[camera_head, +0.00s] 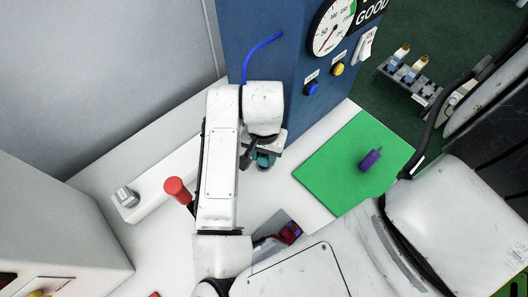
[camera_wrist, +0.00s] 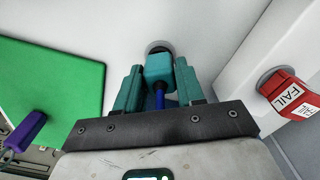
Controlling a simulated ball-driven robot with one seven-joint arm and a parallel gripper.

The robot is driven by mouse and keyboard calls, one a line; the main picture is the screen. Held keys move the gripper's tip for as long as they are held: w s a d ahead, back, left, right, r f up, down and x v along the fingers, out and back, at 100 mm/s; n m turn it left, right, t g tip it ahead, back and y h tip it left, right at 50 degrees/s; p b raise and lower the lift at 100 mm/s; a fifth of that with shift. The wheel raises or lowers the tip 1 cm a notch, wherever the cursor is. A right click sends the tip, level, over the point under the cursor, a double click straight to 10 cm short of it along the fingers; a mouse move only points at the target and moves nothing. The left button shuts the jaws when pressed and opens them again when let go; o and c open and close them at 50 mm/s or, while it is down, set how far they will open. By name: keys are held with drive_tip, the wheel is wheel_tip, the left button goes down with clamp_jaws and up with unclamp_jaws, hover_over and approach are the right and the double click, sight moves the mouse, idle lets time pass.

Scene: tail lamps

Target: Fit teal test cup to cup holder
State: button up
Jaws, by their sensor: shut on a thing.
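The teal test cup (camera_wrist: 158,66) is between the two teal fingers of my gripper (camera_wrist: 158,72) in the wrist view, with a blue hose below it. My gripper is shut on the cup. A dark round part (camera_wrist: 158,47), perhaps the cup holder, shows just beyond the cup on the white surface. I cannot tell whether they touch. In the head view my arm hides most of this. Only a bit of teal (camera_head: 265,159) shows under my gripper, near the foot of the blue panel.
A blue panel (camera_head: 262,60) with gauge and buttons rises behind. A green mat (camera_head: 335,165) with a purple piece (camera_head: 370,160) lies right. A red-topped part (camera_head: 177,189) and a grey block (camera_head: 127,197) are left. A red FAIL block (camera_wrist: 288,95) shows in the wrist view.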

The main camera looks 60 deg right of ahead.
drive_tip(key=o, duration=1.2)
drive_tip(key=shift+c, duration=0.2)
wheel_tip(320, 180, up, 11)
drive_tip(key=shift+p, duration=0.3)
drive_tip(key=shift+f, duration=0.1)
